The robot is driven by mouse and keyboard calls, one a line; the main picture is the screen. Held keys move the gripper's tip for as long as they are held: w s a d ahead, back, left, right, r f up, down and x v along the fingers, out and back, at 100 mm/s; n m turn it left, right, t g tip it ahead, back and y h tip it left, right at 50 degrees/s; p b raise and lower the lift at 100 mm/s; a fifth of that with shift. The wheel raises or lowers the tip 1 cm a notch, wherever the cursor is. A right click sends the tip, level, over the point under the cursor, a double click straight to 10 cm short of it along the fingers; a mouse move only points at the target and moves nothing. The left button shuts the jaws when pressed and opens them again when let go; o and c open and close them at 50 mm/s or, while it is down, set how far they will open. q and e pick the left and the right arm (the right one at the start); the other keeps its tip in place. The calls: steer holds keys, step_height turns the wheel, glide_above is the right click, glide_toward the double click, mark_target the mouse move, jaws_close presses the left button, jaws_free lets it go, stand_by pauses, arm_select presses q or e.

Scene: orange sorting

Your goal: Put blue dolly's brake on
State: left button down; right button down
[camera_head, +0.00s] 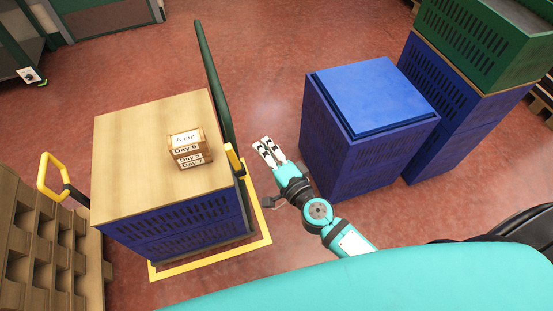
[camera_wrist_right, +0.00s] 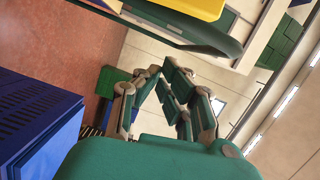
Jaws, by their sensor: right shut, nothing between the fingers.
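My right gripper (camera_head: 266,151) is shut and empty, in the gap between two stacks of blue crates. In the right wrist view, its fingers (camera_wrist_right: 168,82) have nothing between them. A tall dark green bar (camera_head: 212,85) stands at the right side of the left crate stack (camera_head: 190,222), with a yellow part (camera_head: 234,161) by its lower end. A yellow piece (camera_wrist_right: 192,6) and a dark green curved bar (camera_wrist_right: 215,38) cross the top of the wrist view. I cannot make out a blue dolly or its brake. My left gripper is out of view.
The left stack has a wooden top (camera_head: 130,150) bearing a small wooden day sign (camera_head: 190,155). A blue lidded crate stack (camera_head: 350,140) stands just right of my gripper. Green crates (camera_head: 490,45) are behind, pallets (camera_head: 45,250) at left. Red floor (camera_head: 280,80) is clear ahead.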

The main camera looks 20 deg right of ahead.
mark_target(233, 155)
steer(key=a, duration=0.4)
steer(key=shift+f, duration=0.3)
steer(key=shift+r, duration=0.1)
steer(key=a+n+p, duration=0.1)
steer(key=p, duration=0.2)
steer(key=a+n+p, duration=0.1)
steer(key=p, duration=0.2)
steer(key=a+n+p, duration=0.2)
steer(key=p, duration=0.1)
steer(key=shift+r+g+h, duration=0.4)
steer(key=shift+f, duration=0.2)
steer(key=shift+r, duration=0.1)
